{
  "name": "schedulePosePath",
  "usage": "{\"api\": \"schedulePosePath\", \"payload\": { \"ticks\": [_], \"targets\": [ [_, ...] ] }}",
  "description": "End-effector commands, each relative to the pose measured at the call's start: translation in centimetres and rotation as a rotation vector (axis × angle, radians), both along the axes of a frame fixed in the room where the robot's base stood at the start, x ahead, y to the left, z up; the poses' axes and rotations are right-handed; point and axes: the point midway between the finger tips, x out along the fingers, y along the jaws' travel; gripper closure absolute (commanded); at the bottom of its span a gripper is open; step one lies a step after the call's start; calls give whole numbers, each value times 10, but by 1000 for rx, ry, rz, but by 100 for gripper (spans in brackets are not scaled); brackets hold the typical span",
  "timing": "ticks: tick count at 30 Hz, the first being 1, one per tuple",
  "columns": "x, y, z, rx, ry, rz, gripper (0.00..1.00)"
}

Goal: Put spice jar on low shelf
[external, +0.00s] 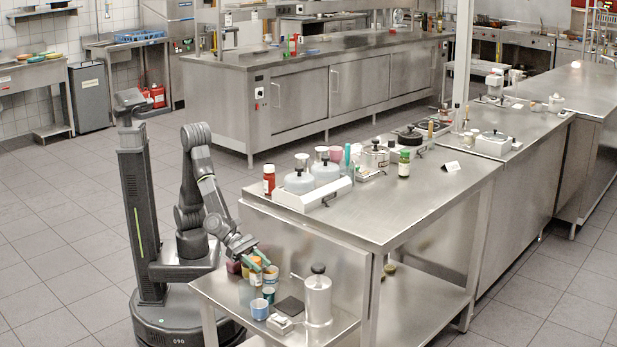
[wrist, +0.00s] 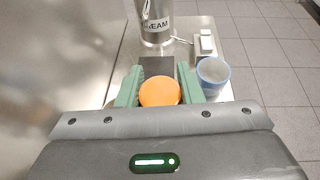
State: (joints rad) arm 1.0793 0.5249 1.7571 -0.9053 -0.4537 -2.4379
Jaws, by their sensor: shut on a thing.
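My gripper (external: 259,258) reaches over the low steel shelf (external: 345,325) at the end of the counter. In the wrist view its green fingers (wrist: 160,88) are shut on the spice jar, whose round orange lid (wrist: 160,93) faces the camera. The jar's body is hidden below the lid there. In the external view the jar (external: 255,265) shows only as a small orange patch between the fingers, among other containers. I cannot tell whether its base touches the shelf.
On the shelf stand a blue cup (wrist: 213,72), a tall steel canister (wrist: 155,22), a dark flat pad (wrist: 158,66) and a white switch-like block (wrist: 206,44). Several small containers crowd my gripper. The steel counter (external: 410,210) rises beside the shelf.

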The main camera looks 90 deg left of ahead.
Motion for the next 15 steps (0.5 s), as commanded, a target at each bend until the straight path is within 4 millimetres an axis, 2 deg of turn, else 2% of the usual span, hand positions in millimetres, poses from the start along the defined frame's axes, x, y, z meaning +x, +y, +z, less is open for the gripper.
{"api": "schedulePosePath", "payload": {
  "ticks": [9,15],
  "targets": [
    [0,0,-38,1,-1,1,100],
    [0,0,-38,-1,-1,0,100]
  ]
}}
